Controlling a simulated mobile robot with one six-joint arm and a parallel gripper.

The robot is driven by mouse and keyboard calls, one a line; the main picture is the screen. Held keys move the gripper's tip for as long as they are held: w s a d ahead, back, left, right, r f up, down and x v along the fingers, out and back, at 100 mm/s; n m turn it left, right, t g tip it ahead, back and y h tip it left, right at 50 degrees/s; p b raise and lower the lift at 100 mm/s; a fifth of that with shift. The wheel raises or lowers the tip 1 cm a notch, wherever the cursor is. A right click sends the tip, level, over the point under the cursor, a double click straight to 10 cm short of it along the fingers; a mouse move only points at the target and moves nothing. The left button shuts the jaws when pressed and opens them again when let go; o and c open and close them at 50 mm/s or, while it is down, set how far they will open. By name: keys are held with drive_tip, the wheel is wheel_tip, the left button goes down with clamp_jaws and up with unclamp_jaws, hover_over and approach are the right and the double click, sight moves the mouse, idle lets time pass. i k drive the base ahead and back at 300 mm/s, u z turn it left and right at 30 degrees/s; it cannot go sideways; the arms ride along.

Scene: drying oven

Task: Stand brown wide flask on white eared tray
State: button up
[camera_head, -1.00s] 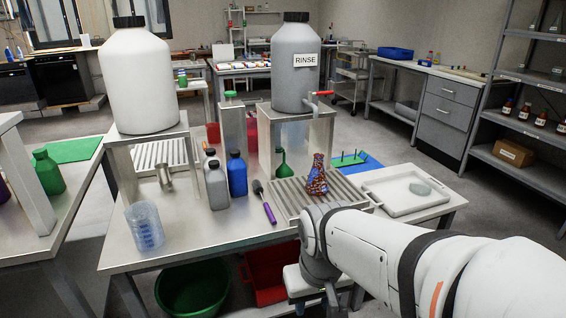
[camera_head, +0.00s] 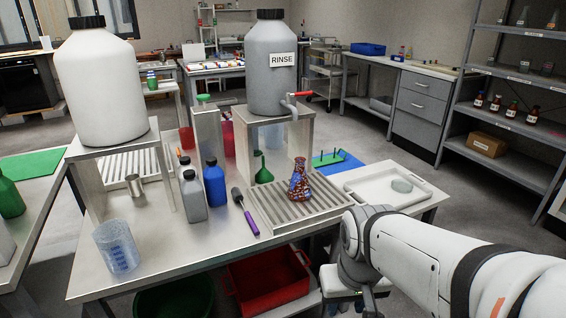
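A brown flask with blue patches (camera_head: 300,186) stands upright on the grey ribbed drain rack at the right half of the steel table. The white tray (camera_head: 361,196) with an ear-like rim lies to its right, near the table's right end. My gripper (camera_head: 354,303) is only partly seen at the lower right, low in front of the table's front edge. Its fingers are hidden or out of frame. My arm comes in from the right, apart from the flask and tray.
The ribbed rack (camera_head: 299,208) bears the flask. A purple-handled brush (camera_head: 247,214), a blue bottle (camera_head: 214,185) and a grey bottle (camera_head: 193,196) stand or lie left of it. The grey RINSE tank (camera_head: 271,75) rises on a stand behind. A red bin (camera_head: 268,280) is below.

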sight(375, 196)
drive_tip(key=i, duration=0.95)
drive_tip(key=u, duration=0.05)
